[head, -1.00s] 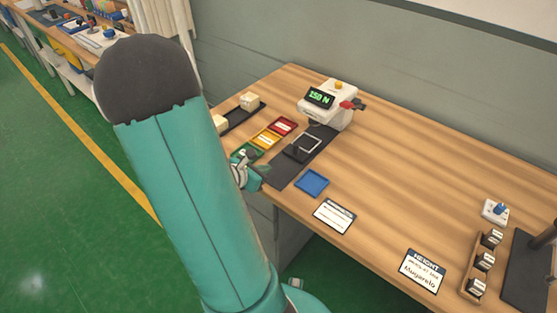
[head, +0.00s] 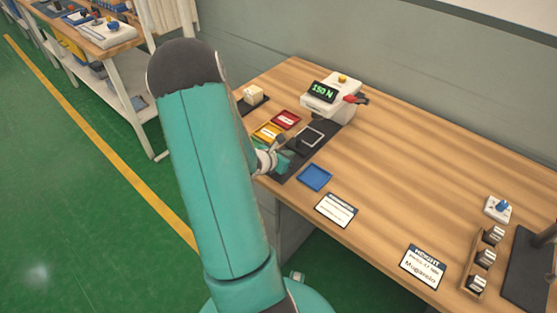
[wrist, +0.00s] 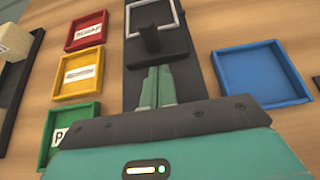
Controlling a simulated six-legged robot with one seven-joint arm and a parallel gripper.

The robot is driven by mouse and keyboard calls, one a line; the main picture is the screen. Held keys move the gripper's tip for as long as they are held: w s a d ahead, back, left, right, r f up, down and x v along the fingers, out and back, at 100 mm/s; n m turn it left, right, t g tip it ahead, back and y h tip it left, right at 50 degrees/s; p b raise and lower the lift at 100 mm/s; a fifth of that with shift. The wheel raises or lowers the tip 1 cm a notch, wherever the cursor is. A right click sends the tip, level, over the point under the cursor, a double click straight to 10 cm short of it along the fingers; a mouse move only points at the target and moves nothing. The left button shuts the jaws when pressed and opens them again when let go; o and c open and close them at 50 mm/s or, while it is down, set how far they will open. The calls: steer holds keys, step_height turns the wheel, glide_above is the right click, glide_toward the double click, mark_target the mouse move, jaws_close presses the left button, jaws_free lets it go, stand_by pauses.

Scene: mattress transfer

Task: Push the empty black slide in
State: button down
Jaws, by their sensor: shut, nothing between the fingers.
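The black slide (wrist: 151,39) lies on a dark base strip (wrist: 186,75), with a pale-edged frame at its far end and a dark upright tab at its near end. The frame looks empty. It also shows in the head view (head: 310,136), in front of the white machine (head: 333,97). My gripper (wrist: 158,70) is shut and empty, low over the strip, with its green fingertips pointing at the tab. The fingertips are just behind the tab; I cannot tell whether they touch it. In the head view my gripper (head: 284,153) is partly hidden by my arm.
Red (wrist: 86,31), yellow (wrist: 82,75) and green (wrist: 72,130) trays stand left of the strip. A blue tray (wrist: 262,75) stands to its right.

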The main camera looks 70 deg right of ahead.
mark_target(297, 145)
steer(key=shift+s+d, duration=0.2)
steer(key=shift+d, duration=0.35)
steer(key=d, duration=0.1)
steer(key=s+d, duration=0.1)
steer(key=d, duration=0.1)
steer(key=shift+s+d, duration=0.3)
steer(key=shift+d, duration=0.1)
steer(key=shift+s+d+r, duration=0.1)
steer(key=shift+s+d, duration=0.1)
steer(key=shift+d, duration=0.15)
steer(key=shift+w, duration=0.1)
